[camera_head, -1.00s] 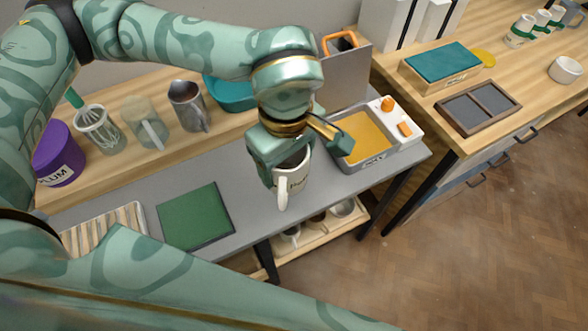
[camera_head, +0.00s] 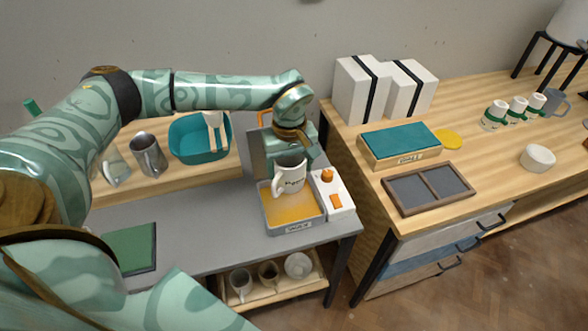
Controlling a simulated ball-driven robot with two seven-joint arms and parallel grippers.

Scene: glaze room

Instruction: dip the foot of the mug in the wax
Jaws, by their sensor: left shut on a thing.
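My left gripper (camera_head: 297,157) is shut on the white mug (camera_head: 290,178), which has dark lettering and its handle toward the lower left. The mug is roughly upright, foot down, over the back part of the wax pan. The wax pan (camera_head: 291,229) is a grey rectangular tray of yellow-orange wax (camera_head: 290,210) with a white control box (camera_head: 335,193) on its right. I cannot tell whether the foot touches the wax. My right gripper is not in view.
A teal basin (camera_head: 198,140) and metal pitcher (camera_head: 148,155) stand behind left. A green mat (camera_head: 130,247) lies front left on the grey table (camera_head: 210,227). Mugs sit on the shelf below. The right counter holds a teal-topped box (camera_head: 400,146) and dark framed tray (camera_head: 429,190).

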